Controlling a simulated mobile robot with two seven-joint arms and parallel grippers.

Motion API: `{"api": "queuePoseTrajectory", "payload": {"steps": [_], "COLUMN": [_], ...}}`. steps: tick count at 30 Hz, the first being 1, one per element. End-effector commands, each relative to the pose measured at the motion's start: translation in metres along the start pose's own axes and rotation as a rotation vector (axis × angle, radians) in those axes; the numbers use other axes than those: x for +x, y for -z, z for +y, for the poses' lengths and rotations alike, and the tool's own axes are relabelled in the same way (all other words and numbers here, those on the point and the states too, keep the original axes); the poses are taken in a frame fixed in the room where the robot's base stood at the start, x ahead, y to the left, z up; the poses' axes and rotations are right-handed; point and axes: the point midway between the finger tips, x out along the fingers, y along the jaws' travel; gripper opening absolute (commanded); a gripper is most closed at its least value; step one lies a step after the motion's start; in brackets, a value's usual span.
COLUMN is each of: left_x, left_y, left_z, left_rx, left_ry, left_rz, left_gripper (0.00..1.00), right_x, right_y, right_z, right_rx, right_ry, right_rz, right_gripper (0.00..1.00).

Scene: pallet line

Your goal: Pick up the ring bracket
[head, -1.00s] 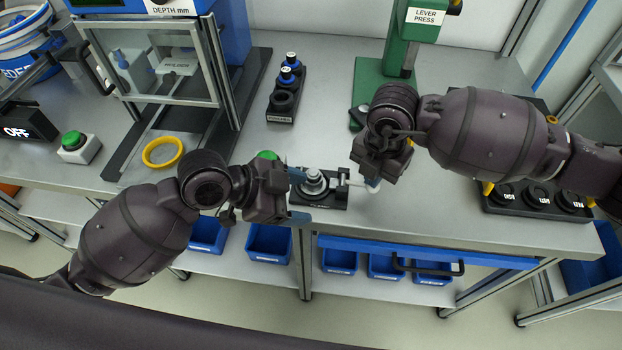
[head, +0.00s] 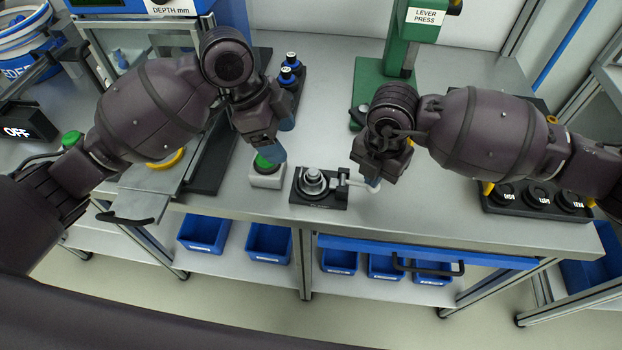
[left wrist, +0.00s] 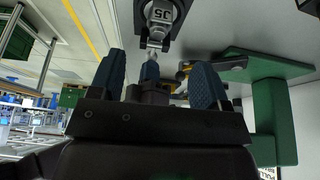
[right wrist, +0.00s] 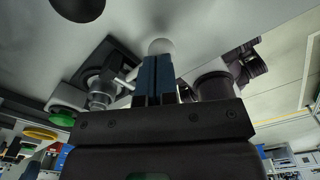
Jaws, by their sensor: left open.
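A grey ring-shaped part (head: 313,180) sits in a dark clamp fixture (head: 330,200) near the table's front edge. I cannot tell for certain that it is the ring bracket. The fixture also shows in the left wrist view (left wrist: 175,12) and the right wrist view (right wrist: 118,55). A white lever (head: 347,181) runs from it to the right. My right gripper (head: 372,184) is shut at the lever's white knob (right wrist: 160,46); I see no clear grip on it. My left gripper (head: 278,152) is open and empty, above and left of the fixture, beside a green button (head: 262,163).
A yellow ring (head: 165,161) lies at the left, partly hidden by my left arm. A green lever press (head: 370,80) stands behind my right gripper. Dark bottles (head: 290,68) stand in a rack at the back. A panel with a dark handle (head: 125,218) juts out at front left.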

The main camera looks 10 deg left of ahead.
Motion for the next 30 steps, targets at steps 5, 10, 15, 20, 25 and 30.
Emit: {"api": "queuePoseTrajectory", "payload": {"steps": [5, 10, 15, 20, 25, 30], "left_x": [0.031, 0.049, 0.056, 0.069, 0.093, 0.105], "left_y": [0.0, 0.0, -0.001, -0.003, -0.006, -0.006], "left_z": [0.001, 0.0, 0.0, 0.0, -0.001, -0.001], "left_rx": [-0.002, -0.002, -0.001, -0.003, -0.003, -0.001], "left_ry": [-0.004, 0.0, 0.0, -0.002, -0.003, 0.0], "left_rz": [0.002, 0.002, 0.001, 0.003, 0.003, 0.002], "left_gripper": [0.7, 0.7, 0.7, 0.7, 0.7, 0.7], "right_x": [0.001, 0.001, 0.001, 0.001, 0.001, 0.001], "right_y": [0.0, 0.0, 0.0, 0.0, 0.0, 0.0], "right_z": [0.0, 0.0, 0.0, 0.0, 0.0, 0.0], "right_rx": [0.001, 0.001, 0.0, 0.0, 0.0, 0.0], "right_ry": [0.001, 0.001, 0.001, 0.001, 0.001, 0.001], "right_rz": [0.001, 0.001, 0.001, 0.001, 0.001, 0.001], "right_gripper": [0.0, 0.0, 0.0, 0.0, 0.0, 0.0]}}
